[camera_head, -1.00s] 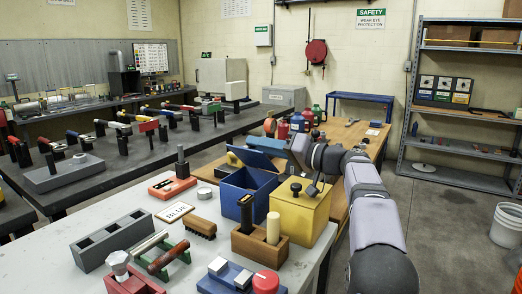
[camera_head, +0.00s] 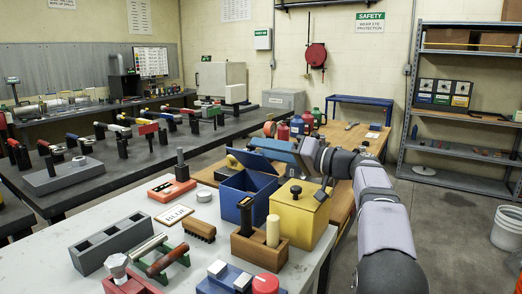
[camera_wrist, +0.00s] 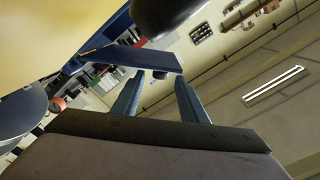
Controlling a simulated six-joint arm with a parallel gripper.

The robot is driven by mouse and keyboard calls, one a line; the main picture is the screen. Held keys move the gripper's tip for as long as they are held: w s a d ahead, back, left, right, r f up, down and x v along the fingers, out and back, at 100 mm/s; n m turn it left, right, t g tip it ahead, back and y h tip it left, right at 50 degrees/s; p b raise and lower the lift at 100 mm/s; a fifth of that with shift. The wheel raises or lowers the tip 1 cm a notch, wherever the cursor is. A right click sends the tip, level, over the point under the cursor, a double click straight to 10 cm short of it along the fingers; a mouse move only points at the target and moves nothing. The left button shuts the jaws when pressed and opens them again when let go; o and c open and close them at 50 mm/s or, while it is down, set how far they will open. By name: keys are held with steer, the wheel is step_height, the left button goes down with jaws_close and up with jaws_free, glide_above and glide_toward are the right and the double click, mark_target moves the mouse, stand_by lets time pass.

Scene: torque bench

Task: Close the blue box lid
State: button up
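The open blue box (camera_head: 232,205) stands on the near bench, left of the yellow box. Its dark blue lid (camera_head: 255,161) is raised and tilted at the back of the box. My gripper (camera_head: 262,143) is behind and above the lid, reaching in from the right; its fingers are partly hard to make out there. In the wrist view my gripper (camera_wrist: 159,77) has its two fingers apart with nothing clearly between them. A blue panel, seemingly the lid (camera_wrist: 135,57), lies just beyond the fingertips. I cannot tell whether they touch.
The yellow box (camera_head: 298,217) with a black knob stands close on the right, under my arm. A wooden block (camera_head: 259,250) with upright handles stands in front. A brush (camera_head: 200,230) and a label plate (camera_head: 174,216) lie left. Bottles stand behind.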

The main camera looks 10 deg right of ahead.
steer(key=shift+b+v, duration=0.3)
steer(key=shift+v, duration=2.3)
steer(key=shift+c, duration=0.6)
steer(key=shift+r, duration=0.1)
steer(key=c, duration=0.5)
steer(key=shift+r+p, duration=0.25)
steer(key=shift+p, duration=0.1)
jaws_close()
steer(key=w+d+r+m+h+p, duration=0.15)
steer(key=d+r+p, duration=0.3)
steer(key=p, duration=0.85)
steer(key=w+d+r+m+p, duration=0.25)
steer(key=r+p, duration=0.25)
steer(key=p, duration=0.8)
steer(key=f+n+g+p, duration=0.1)
steer(key=n, duration=0.1)
steer(key=s+f+n+g+y+p, duration=0.1)
steer(key=n, duration=0.1)
steer(key=s+f+n+g+p, duration=0.1)
steer(key=shift+s+a+f+n+y, duration=0.15)
steer(key=shift+a+f+n+y, duration=0.2)
steer(key=shift+f+n, duration=0.05)
